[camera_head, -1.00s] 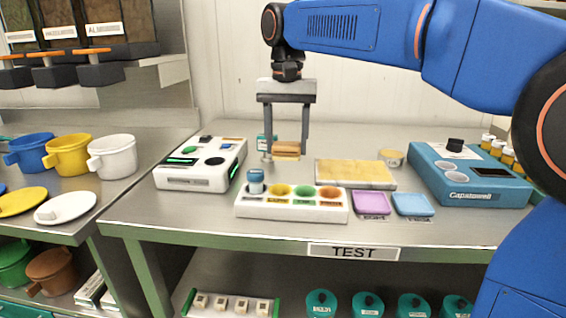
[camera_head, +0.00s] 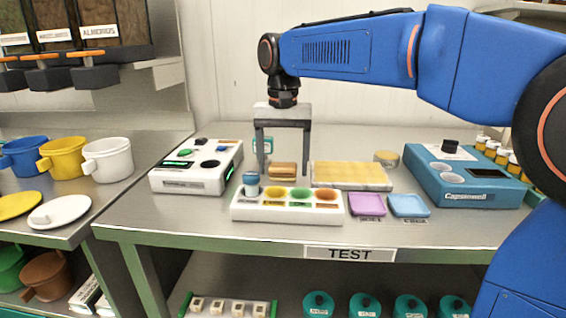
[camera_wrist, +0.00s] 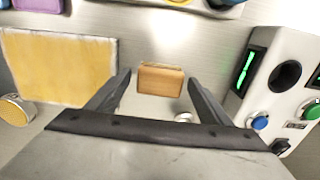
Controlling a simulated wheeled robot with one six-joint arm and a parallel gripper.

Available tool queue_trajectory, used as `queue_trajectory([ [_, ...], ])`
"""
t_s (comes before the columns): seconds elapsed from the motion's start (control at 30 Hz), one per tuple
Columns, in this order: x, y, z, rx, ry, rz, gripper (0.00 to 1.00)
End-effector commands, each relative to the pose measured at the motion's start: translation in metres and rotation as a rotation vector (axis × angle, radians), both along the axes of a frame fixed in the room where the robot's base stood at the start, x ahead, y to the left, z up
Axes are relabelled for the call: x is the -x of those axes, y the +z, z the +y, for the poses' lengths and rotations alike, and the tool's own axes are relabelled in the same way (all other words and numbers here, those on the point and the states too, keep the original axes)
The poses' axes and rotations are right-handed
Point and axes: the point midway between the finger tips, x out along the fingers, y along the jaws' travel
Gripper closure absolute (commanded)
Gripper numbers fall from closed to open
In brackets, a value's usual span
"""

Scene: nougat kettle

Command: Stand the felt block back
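The felt block (camera_head: 282,171) is a small brown-orange block with a lighter lower band. It rests on the steel table behind the white tray of coloured cups, and in the wrist view (camera_wrist: 160,79) it shows ahead of and between my fingertips. My gripper (camera_head: 284,172) is open, pointing down, with one finger on each side of the block. In the wrist view (camera_wrist: 160,82) a narrow gap shows between the block and each finger, so it does not look gripped. The block's underside is hidden.
A yellow slab (camera_head: 352,175) lies just right of the block. A white device (camera_head: 197,166) stands at left, a blue device (camera_head: 468,178) at right. The white cup tray (camera_head: 288,207) is in front, with purple (camera_head: 367,205) and blue (camera_head: 409,206) pads beside it.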

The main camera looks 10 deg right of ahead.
Motion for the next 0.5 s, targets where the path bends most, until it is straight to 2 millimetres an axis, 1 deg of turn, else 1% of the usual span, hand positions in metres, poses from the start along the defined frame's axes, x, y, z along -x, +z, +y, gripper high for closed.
queue_trajectory([
  [0.33,0.000,0.003,0.000,0.000,0.000,-0.001,0.27],
  [0.43,-0.001,0.012,0.000,-0.001,0.000,-0.001,0.27],
  [0.5,-0.001,0.022,0.000,-0.001,0.000,-0.002,0.27],
])
